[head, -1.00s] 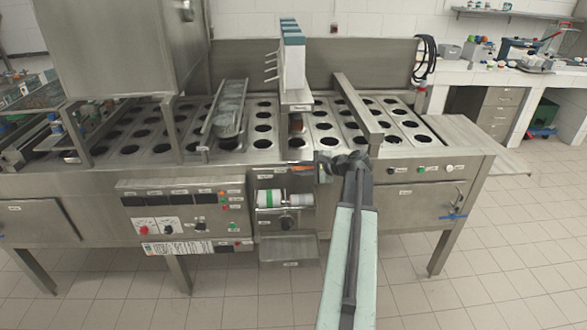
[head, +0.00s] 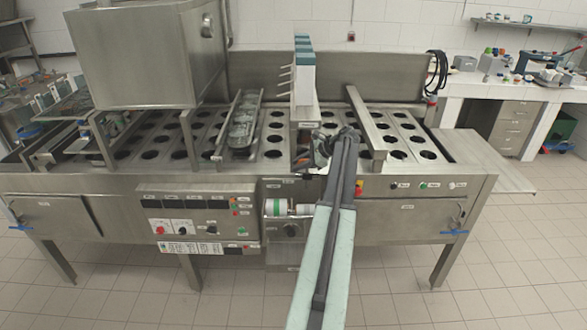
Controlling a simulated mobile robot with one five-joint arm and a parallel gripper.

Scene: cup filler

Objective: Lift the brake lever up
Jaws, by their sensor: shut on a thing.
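My arm reaches up from the bottom of the head view to the front edge of the cup filler (head: 110,184). My gripper (head: 306,160) is at the arm's far end, just above that edge and below the white dispenser (head: 304,88). Its jaws are small, dark and partly hidden by my own wrist. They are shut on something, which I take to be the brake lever. The lever itself is too small and covered to make out clearly, and I cannot tell its exact angle.
A control panel (head: 190,216) with knobs and buttons is on the front, left of my arm. A green and white roll (head: 276,207) is beside my forearm. A slanted metal bar (head: 366,124) stands to the right. Tiled floor in front is open.

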